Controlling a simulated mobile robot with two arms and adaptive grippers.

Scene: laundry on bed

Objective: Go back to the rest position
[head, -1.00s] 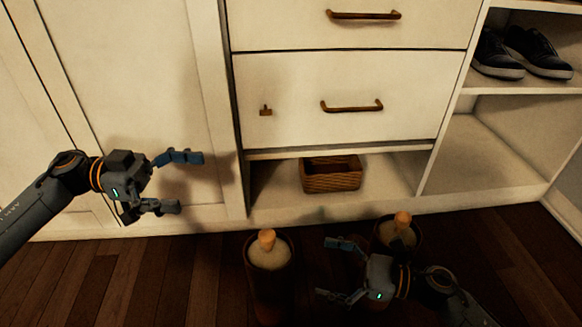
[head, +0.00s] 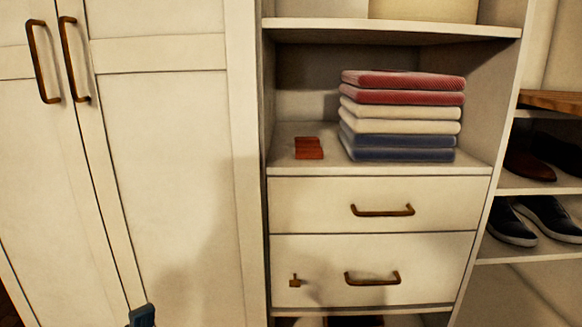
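Only a blue fingertip of my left gripper (head: 142,316) shows at the bottom edge of the head view, in front of the white cabinet door. The rest of that gripper is below the picture, so its opening is hidden. My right gripper is out of view. Soft shadows fall on the door and the lower drawer.
The tall cabinet door (head: 170,180) has brown handles. A folded stack of clothes (head: 400,115) and a small red-brown object (head: 308,148) lie on the shelf. Below are two shut drawers, the upper drawer (head: 320,205) and lower drawer (head: 320,255). Dark shoes (head: 548,215) stand at right.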

